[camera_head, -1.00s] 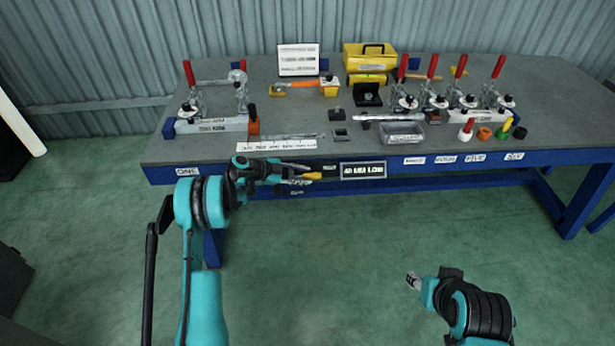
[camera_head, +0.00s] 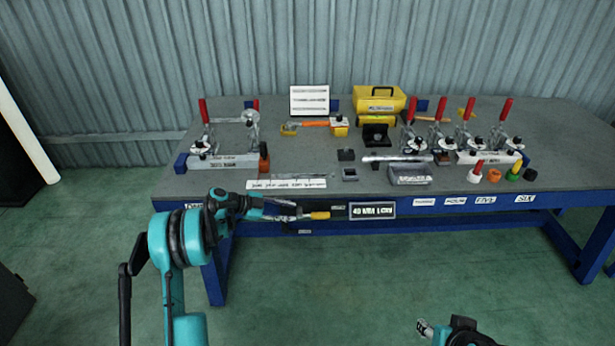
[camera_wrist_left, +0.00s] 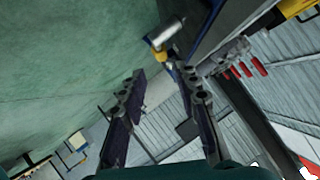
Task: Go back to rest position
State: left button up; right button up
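My left gripper (camera_head: 300,212) is in front of the table's front edge, left of the "40 MM LOW" label. In the left wrist view its two dark fingers (camera_wrist_left: 160,85) stand apart with nothing between them. A small yellow-tipped piece (camera_head: 320,215) is just beyond the fingertips. The left wrist view shows a silver and yellow piece (camera_wrist_left: 167,35) past the tips, apart from them. My right gripper (camera_head: 425,328) is low in the head view, over the floor and clear of the table. Its fingers are too small to read.
The table (camera_head: 230,186) holds red-handled toggle clamps (camera_head: 408,138), a yellow box (camera_head: 380,99), a white sign (camera_head: 309,100), a grey tray (camera_head: 409,174) and small colored parts (camera_head: 494,175). Green floor (camera_head: 300,285) in front is open.

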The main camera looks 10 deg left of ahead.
pick_arm(q)
jog(key=s+d+r+n+y, duration=0.3)
jog(key=s+d+r+n, duration=0.1)
jog(key=s+r, duration=0.3)
jog(key=s+d+r+n+y, duration=0.2)
jog(key=s+d+r+n, duration=0.3)
jog(key=s+r, duration=0.2)
jog(key=s+n+y, duration=0.5)
jog(key=s+n, duration=0.3)
jog(key=s, duration=1.5)
jog(key=shift+a+f+n+t+y, duration=0.15)
jog(key=shift+f+n+t+y, duration=0.2)
jog(key=shift+n+t+y, duration=0.05)
